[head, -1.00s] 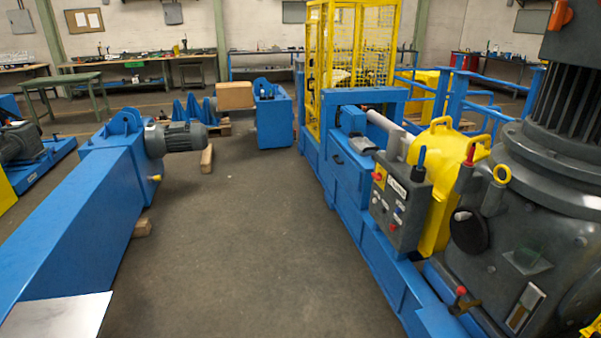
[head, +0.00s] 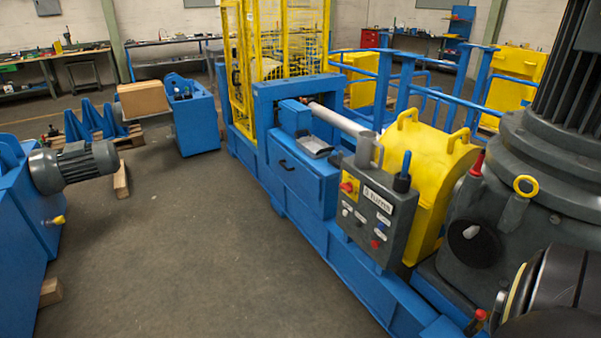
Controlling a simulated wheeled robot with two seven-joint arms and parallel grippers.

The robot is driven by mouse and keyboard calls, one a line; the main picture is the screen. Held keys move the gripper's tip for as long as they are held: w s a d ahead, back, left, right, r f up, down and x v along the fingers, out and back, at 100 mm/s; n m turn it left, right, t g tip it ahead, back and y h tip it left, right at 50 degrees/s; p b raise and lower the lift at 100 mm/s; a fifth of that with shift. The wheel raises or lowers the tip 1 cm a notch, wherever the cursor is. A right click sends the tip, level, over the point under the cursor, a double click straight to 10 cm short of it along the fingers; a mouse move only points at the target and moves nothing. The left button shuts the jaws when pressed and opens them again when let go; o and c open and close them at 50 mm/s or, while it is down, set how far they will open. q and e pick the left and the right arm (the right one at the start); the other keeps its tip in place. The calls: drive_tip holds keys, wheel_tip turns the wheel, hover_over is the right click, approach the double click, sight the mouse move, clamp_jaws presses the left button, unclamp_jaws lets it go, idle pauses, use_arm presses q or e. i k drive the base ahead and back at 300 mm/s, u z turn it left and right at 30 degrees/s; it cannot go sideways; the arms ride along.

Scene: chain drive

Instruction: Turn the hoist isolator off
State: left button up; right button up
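A grey control box (head: 380,238) stands on the blue frame at centre right. Its upper left corner carries a yellow plate with a red knob (head: 348,188), which looks like an isolator switch. I cannot read a hoist label on it, and the knob's setting is too small to tell. Small buttons and a white label sit on the same face. Neither of my grippers shows in the head view.
A large dark grey motor and gearbox (head: 520,155) stands right of the box, with a red-tipped lever and a yellow eyebolt. A yellow guard (head: 432,165) is behind the box. A yellow mesh cage (head: 275,60) stands further back. The grey floor (head: 190,250) left of the blue frame is clear.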

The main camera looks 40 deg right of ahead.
sight(347, 187)
drive_tip(key=z, duration=0.05)
drive_tip(key=i, duration=2)
drive_tip(key=z, duration=0.75)
drive_tip(key=i, duration=1.5)
drive_tip(key=z, duration=2.05)
drive_tip(key=i, duration=0.8)
drive_tip(key=z, duration=0.6)
